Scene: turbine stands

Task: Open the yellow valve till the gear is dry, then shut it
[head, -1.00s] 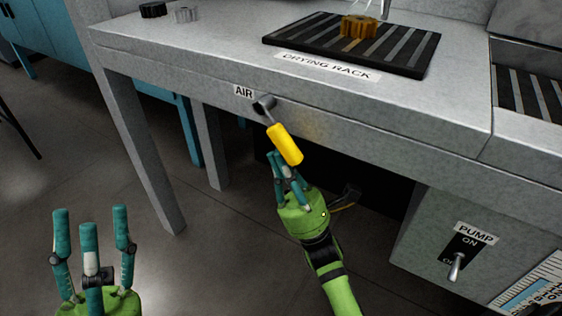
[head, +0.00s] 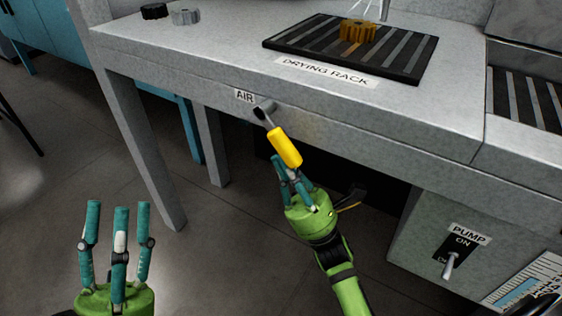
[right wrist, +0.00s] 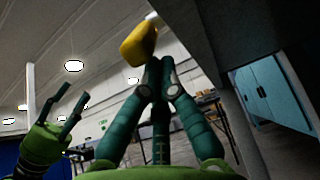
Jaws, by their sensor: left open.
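The yellow valve handle (head: 285,148) hangs down and to the right from its pivot under the "AIR" label on the bench front. My right gripper (head: 284,166) is just below the handle's lower end, its fingers drawn together. In the right wrist view the yellow handle (right wrist: 138,42) shows at the tips of the closed fingers (right wrist: 155,66), not between them; whether they touch it I cannot tell. The orange-brown gear (head: 357,31) sits on the black drying rack (head: 287,43) below a nozzle (head: 384,9). Its wetness is unclear. My left gripper (head: 118,224) is open and empty at lower left.
A black gear (head: 153,11) and a grey gear (head: 186,16) lie on the bench's back left. A pump switch (head: 450,264) is on the cabinet at lower right. Bench legs (head: 150,150) stand left of the valve. The floor between my left gripper and the bench is clear.

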